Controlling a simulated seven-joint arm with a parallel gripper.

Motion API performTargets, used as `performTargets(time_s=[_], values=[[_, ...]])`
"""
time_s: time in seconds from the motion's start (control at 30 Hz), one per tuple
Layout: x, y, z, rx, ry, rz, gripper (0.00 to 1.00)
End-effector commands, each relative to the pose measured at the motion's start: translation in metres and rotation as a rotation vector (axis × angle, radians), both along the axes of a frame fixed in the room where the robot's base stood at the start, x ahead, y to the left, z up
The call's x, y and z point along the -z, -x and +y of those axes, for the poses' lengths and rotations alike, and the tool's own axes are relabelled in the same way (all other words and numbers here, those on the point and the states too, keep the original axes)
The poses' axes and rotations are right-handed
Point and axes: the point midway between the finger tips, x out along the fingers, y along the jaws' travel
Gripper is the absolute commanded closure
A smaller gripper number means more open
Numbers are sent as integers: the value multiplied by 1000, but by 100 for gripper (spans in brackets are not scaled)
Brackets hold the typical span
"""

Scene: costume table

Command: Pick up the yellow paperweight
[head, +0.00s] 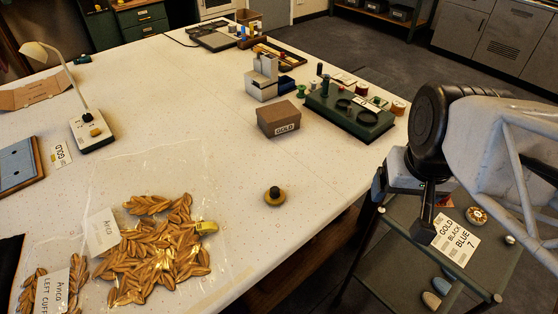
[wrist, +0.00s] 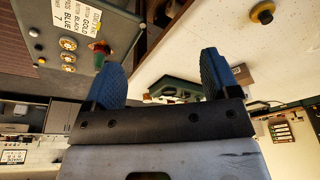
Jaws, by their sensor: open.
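Bagged gold leaves (head: 160,250) lie left of the paperweight. A brown box marked GOLD (head: 279,117) and a green tray (head: 347,118) stand farther back. A lamp (head: 92,130) is at the left. The trolley (head: 395,255) holds a label card and small round items. Table around the paperweight is clear.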

Motion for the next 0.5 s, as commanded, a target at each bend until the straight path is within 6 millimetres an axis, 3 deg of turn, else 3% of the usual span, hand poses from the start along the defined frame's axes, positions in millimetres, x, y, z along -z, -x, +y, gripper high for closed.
performTargets(time_s=[0.17,0.5], values=[[10,-1,17,62,-96,11,19],[40,-9,77,331,-454,78,19]])
